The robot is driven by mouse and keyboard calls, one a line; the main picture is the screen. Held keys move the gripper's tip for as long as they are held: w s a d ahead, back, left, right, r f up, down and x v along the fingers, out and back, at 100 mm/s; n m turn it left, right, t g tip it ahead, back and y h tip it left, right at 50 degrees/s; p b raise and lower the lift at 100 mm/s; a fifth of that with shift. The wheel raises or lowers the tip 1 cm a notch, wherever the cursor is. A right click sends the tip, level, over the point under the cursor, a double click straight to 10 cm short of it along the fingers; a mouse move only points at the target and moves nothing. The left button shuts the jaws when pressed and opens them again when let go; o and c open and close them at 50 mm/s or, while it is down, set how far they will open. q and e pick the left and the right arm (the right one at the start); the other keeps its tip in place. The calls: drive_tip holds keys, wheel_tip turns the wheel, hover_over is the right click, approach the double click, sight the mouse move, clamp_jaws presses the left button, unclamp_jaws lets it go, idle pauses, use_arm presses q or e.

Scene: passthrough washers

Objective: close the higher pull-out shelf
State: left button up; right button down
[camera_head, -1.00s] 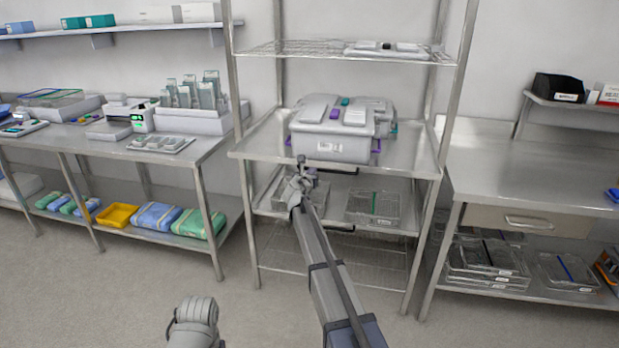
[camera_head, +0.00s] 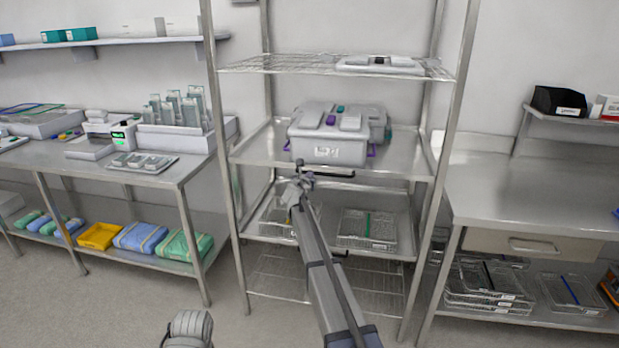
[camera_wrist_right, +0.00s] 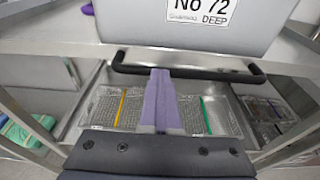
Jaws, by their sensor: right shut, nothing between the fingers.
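The higher pull-out shelf (camera_head: 255,151) is a steel tray at mid-height in the rack, carrying grey lidded bins (camera_head: 330,150). Its front edge now lies about between the front posts; I cannot tell whether it is fully flush. A black bar handle (camera_head: 335,173) runs along its front and also shows in the wrist view (camera_wrist_right: 225,74). My right gripper (camera_head: 304,166) is shut and empty, its purple fingertips (camera_wrist_right: 160,73) against or just in front of the handle, below the "No 72 DEEP" label.
Below is a lower pull-out shelf (camera_head: 330,242) with wire baskets (camera_head: 367,229). A wire shelf (camera_head: 290,66) is above. Rack posts (camera_head: 447,150) stand at both sides. A steel bench with a drawer (camera_head: 535,243) is at right, another bench (camera_head: 185,172) at left.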

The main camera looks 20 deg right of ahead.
drive_tip(key=shift+w+d+r, duration=0.2)
drive_tip(key=shift+w+d, duration=0.05)
drive_tip(key=shift+w, duration=0.1)
drive_tip(key=p+v, duration=0.3)
drive_tip(key=v, duration=1.1)
drive_tip(key=shift+s+a, duration=0.3)
drive_tip(key=shift+f, duration=0.1)
